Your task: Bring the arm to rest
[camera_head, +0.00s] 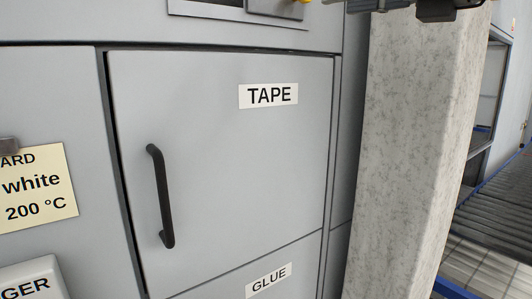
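A dark mechanical part (432,9) is cut off by the top edge, in front of the pale speckled column. It looks like part of my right arm or gripper, but no pair of fingertips can be made out. Whether it is open or shut does not show. My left gripper is not in view. No held object can be seen.
A grey cabinet door (235,165) labelled TAPE, with a black handle (160,197), is shut. A GLUE front (270,282) is below it. A cream card (35,188) is at left. The speckled column (412,150) stands right of the cabinet, and a roller conveyor (500,215) lies beyond.

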